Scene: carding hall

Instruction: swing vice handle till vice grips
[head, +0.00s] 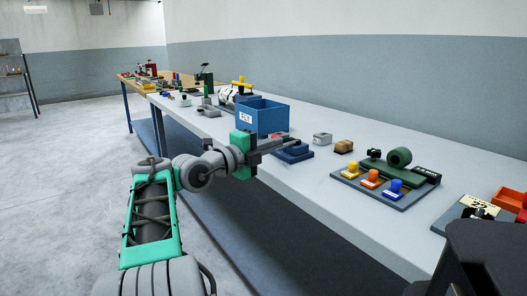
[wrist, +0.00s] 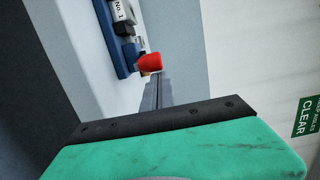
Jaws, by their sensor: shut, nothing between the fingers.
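The vice (head: 293,153) appears to be the low blue fixture on the bench, just right of the blue bin and partly behind my gripper. In the wrist view a blue base (wrist: 117,42) carries grey and dark parts and a white "No. 1" label. A red knob (wrist: 150,62), seemingly the end of the vice handle, shows just beyond my fingertips. My gripper (head: 287,141) is shut and empty, reaching over the bench's front edge; its closed fingers (wrist: 152,92) point toward the red knob. I cannot tell whether they touch it. The vice jaws cannot be made out.
A blue bin (head: 262,118) labelled "FLY" stands close behind my gripper. To the right are a small grey box (head: 322,139), a brown block (head: 344,147) and a board (head: 385,187) with yellow, orange and blue knobs. Bare bench top (head: 310,178) lies in front.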

